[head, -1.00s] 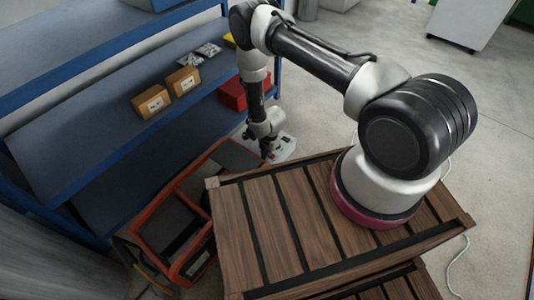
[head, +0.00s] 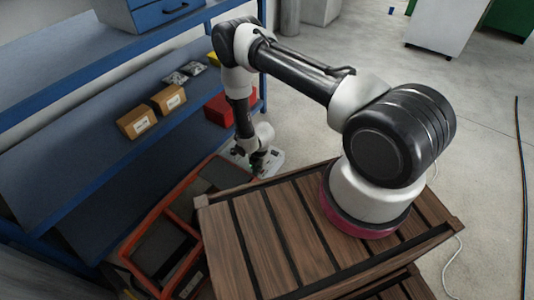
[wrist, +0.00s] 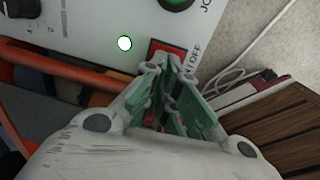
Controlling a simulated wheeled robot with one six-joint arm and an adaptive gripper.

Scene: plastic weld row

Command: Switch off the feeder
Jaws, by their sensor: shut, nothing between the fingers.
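The feeder's light grey control box (head: 275,158) stands beyond the wooden crate, at its far left corner. In the wrist view its panel (wrist: 100,18) fills the top. It carries a red switch (wrist: 158,48) with lettering ending in "OFF" and a small lamp (wrist: 124,43) that looks lit, whitish green. My gripper (wrist: 170,66) is shut and empty, its fingertips at the red switch and covering part of it. I cannot tell whether they touch it or which way the switch is set. In the head view my gripper (head: 257,167) is over the box's near side.
A dark knob (wrist: 20,8) and a green-rimmed control (wrist: 176,3) sit on the panel. An orange-framed tray (head: 150,222) lies left of the wooden crate (head: 285,235). Blue shelves (head: 75,150) with cartons and a red bin (head: 217,110) stand at left. A cable runs right of the box.

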